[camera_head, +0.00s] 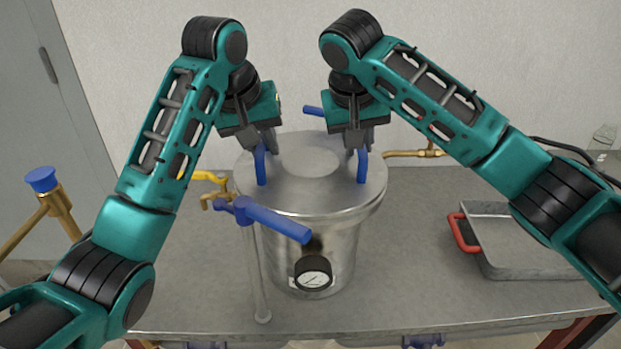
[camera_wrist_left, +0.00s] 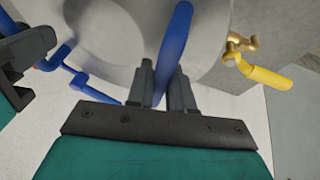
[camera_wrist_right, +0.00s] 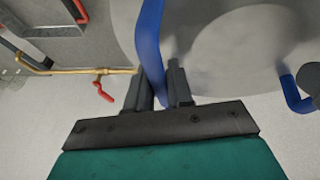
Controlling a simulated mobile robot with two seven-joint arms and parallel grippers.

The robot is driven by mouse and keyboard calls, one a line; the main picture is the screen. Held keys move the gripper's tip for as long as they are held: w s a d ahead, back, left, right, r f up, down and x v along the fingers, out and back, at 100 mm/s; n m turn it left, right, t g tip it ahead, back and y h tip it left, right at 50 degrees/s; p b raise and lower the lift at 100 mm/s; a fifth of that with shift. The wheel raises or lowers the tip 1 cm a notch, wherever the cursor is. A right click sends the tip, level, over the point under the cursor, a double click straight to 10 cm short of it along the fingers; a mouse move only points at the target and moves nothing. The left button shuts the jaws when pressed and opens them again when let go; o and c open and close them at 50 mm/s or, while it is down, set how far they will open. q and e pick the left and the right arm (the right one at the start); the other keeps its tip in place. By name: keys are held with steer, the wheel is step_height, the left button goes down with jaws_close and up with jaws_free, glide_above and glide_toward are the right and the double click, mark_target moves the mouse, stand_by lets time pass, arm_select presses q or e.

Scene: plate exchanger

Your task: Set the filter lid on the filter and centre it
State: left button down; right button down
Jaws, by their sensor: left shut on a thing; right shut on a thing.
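The filter lid (camera_head: 310,190) is a round metal disc with two blue handles. It lies on top of the steel filter pot (camera_head: 335,245) and looks level; I cannot tell whether it is fully seated or exactly centred. My left gripper (camera_head: 262,146) is shut on the left blue handle (camera_head: 261,168), which also shows between the fingers in the left wrist view (camera_wrist_left: 174,45). My right gripper (camera_head: 359,146) is shut on the right blue handle (camera_head: 362,168), also seen in the right wrist view (camera_wrist_right: 149,45). The pot's far rim is partly hidden behind the grippers.
A blue-handled valve (camera_head: 275,219) and a pressure gauge (camera_head: 313,272) stand at the pot's front. A yellow-handled tap (camera_head: 205,178) is at its left, a brass pipe (camera_head: 415,154) at its right. A metal tray with a red handle (camera_head: 463,233) lies on the table's right.

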arm_select(q)
steer(key=shift+f, duration=0.3)
arm_select(e)
steer(key=shift+f, duration=0.3)
arm_select(q)
steer(key=c, duration=1)
jaws_free()
arm_select(e)
steer(key=c, duration=1)
jaws_free()
arm_select(q)
steer(key=shift+r, duration=0.1)
arm_select(e)
steer(key=shift+r, duration=0.1)
arm_select(q)
steer(key=v, duration=1.2)
arm_select(e)
steer(key=v, duration=1.2)
arm_select(q)
steer(key=shift+a, duration=0.1)
arm_select(e)
steer(key=shift+s+a, duration=0.1)
